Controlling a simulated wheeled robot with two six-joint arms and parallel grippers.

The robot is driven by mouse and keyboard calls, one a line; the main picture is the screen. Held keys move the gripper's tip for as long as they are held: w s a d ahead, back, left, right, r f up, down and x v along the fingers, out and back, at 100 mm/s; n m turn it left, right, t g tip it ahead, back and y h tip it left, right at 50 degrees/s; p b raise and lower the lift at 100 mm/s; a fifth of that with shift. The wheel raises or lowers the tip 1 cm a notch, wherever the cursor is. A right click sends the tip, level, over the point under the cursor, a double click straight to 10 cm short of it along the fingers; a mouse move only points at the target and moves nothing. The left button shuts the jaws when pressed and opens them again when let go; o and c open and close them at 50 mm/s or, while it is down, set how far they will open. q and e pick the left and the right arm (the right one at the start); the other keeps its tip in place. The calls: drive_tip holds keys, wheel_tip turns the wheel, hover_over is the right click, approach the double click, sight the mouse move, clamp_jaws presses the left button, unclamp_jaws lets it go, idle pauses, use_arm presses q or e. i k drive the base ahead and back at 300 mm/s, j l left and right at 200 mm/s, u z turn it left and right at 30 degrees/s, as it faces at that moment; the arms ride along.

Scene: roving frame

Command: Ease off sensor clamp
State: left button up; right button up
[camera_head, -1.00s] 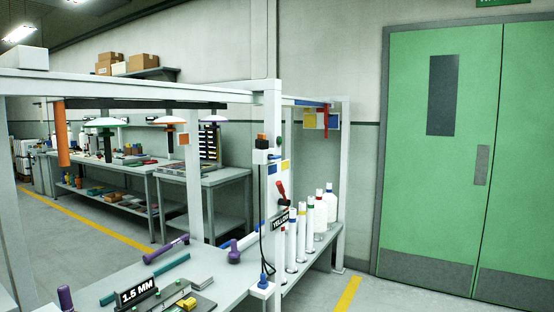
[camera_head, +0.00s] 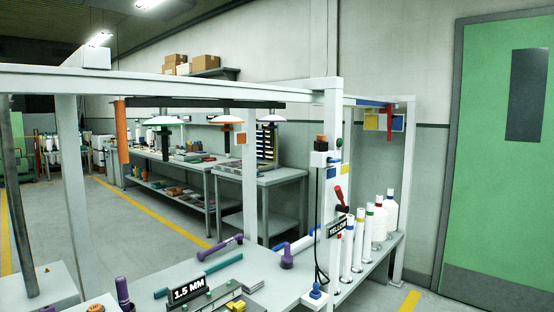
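I cannot tell for certain which part is the sensor clamp. Neither of my grippers is in view.
A grey bench (camera_head: 255,277) carries purple-handled tools (camera_head: 220,247), a teal bar (camera_head: 223,263) and a 1.5 MM sign (camera_head: 188,289). White bottles (camera_head: 379,222) line the shelf behind the post. A green door (camera_head: 500,170) stands right. Open floor lies left.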

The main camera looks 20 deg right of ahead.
sight(330, 159)
drive_tip(key=i+l+u, duration=0.25)
drive_tip(key=l, duration=0.25)
drive_tip(key=i+l+u, duration=0.2)
drive_tip(key=l, duration=0.35)
drive_tip(key=l+u, duration=0.25)
drive_tip(key=l, duration=0.3)
drive_tip(key=i+l+u, duration=0.1)
drive_tip(key=l+u, duration=0.15)
drive_tip(key=l, duration=0.35)
